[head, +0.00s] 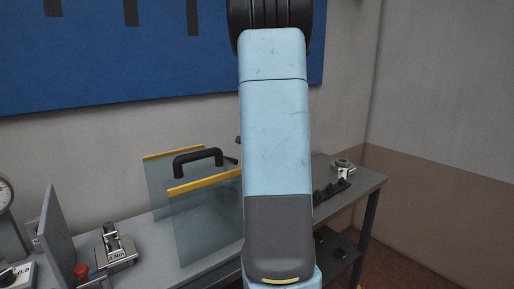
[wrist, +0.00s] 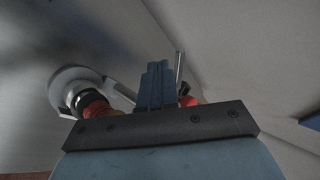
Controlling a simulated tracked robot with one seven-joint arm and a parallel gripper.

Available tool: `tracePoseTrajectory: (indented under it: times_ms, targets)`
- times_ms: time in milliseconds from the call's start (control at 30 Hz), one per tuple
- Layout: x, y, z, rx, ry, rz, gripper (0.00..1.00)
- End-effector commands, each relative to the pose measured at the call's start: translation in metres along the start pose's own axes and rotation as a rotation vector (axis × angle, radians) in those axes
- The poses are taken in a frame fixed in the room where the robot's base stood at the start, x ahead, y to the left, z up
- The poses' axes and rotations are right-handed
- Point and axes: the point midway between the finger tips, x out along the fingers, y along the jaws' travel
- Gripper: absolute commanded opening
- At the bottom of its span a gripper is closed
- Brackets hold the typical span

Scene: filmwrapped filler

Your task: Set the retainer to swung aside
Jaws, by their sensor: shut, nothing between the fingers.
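My gripper (wrist: 157,85) shows in the wrist view with its blue-grey fingers together and nothing between them. Left of the fingers is a round pale disc (wrist: 68,80) with a black and orange-red part (wrist: 93,103) in front of it. A thin metal rod (wrist: 179,70) stands right of the fingers, with a red piece (wrist: 188,101) near its lower end. I cannot tell which of these parts is the retainer, or whether the fingers touch any of them. In the head view my arm covers the middle and hides the gripper.
A grey bench (head: 150,234) carries clear panels with yellow top edges (head: 203,182) and a black handle (head: 198,158). A metal clamp-like fixture (head: 116,247) and a red knob (head: 81,271) stand at left. A small metal fitting (head: 343,169) sits at the right end.

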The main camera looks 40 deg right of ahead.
Motion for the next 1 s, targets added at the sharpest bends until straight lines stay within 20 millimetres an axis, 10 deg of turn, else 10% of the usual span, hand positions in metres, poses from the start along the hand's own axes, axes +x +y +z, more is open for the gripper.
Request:
tracePoseTrajectory:
  times_ms: [1000]
  targets:
    - [-0.054, 0.002, 0.010, 0.004, 0.005, -0.001, 0.00]
